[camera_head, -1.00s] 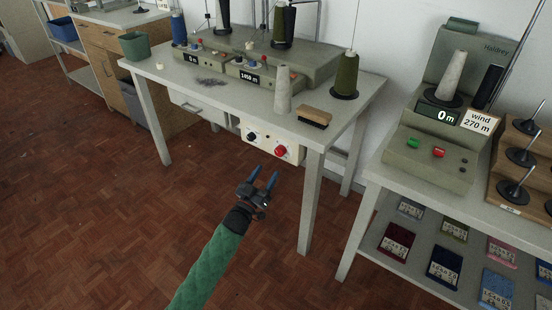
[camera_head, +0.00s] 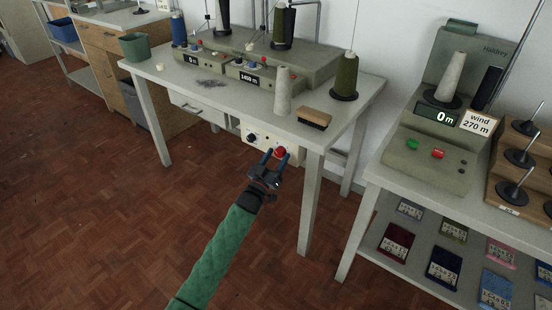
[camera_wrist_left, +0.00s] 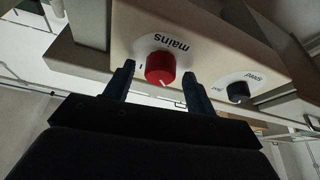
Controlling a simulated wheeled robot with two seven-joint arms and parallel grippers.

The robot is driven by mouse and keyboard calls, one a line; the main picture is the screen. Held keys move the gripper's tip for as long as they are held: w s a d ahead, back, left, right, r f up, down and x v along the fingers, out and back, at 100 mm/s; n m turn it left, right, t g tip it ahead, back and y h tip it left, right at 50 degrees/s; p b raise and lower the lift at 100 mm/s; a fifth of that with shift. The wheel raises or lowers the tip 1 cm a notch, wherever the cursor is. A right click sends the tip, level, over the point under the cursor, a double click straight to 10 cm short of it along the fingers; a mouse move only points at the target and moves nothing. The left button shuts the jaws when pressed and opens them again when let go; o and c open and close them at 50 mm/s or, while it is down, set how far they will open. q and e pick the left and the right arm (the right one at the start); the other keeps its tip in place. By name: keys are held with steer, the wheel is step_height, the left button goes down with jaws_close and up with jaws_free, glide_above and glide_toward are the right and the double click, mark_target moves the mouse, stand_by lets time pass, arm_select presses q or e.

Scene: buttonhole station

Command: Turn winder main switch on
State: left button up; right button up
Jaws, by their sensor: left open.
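The main switch is a red round knob (camera_head: 280,152) on a cream switch box (camera_head: 262,141) under the front edge of the winder table. In the left wrist view the red knob (camera_wrist_left: 160,67) has the word "mains" above it, upside down, and a mark "I" to its left. A white line shows on the knob's face. My left gripper (camera_head: 275,157) is open in front of the box. In the wrist view its two fingers (camera_wrist_left: 161,85) stand on either side of the knob; I cannot tell whether they touch it. My right gripper is not in view.
A black knob (camera_wrist_left: 238,92) marked "speed" sits beside the red one on the box. The winder table (camera_head: 225,101) carries the winder, cones and a brush (camera_head: 314,118). A second table with a display unit (camera_head: 435,150) stands at right. The floor at left is clear.

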arm_select(q)
steer(key=c, duration=1)
